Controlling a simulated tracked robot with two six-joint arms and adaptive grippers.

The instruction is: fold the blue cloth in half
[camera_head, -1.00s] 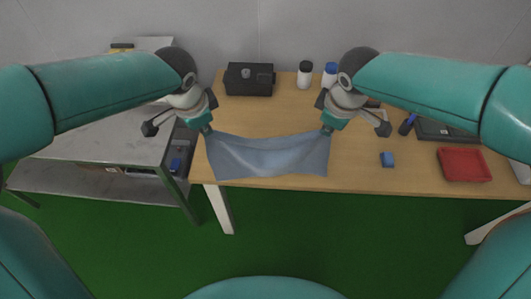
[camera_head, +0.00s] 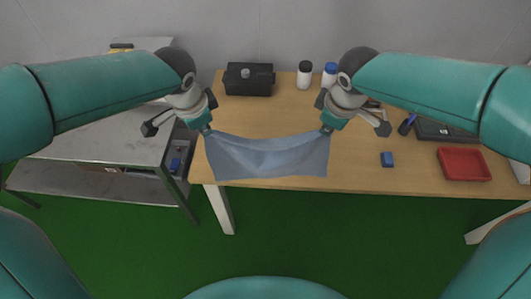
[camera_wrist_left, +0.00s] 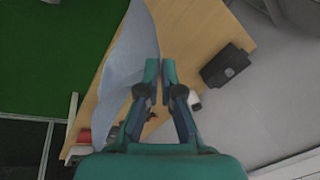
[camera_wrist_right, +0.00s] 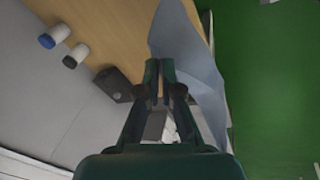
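The blue cloth (camera_head: 267,157) hangs stretched between my two grippers at the front edge of the table, its upper edge sagging in the middle. My left gripper (camera_head: 207,130) is at its upper left corner and my right gripper (camera_head: 327,130) at its upper right corner. Both look shut on the cloth, with a narrow gap between the fingers. In the left wrist view the cloth (camera_wrist_left: 125,66) runs along the left finger. In the right wrist view it (camera_wrist_right: 200,88) runs along the right finger. The pinched corners are mostly hidden by the fingers.
The wooden table (camera_head: 285,112) is bare behind the cloth. A black box (camera_head: 249,80) and two white bottles, one black-capped (camera_head: 305,76) and one blue-capped (camera_head: 329,76), stand at the back. A blue block (camera_head: 387,160) and red tray (camera_head: 463,164) lie right. A grey bench (camera_head: 110,140) stands left.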

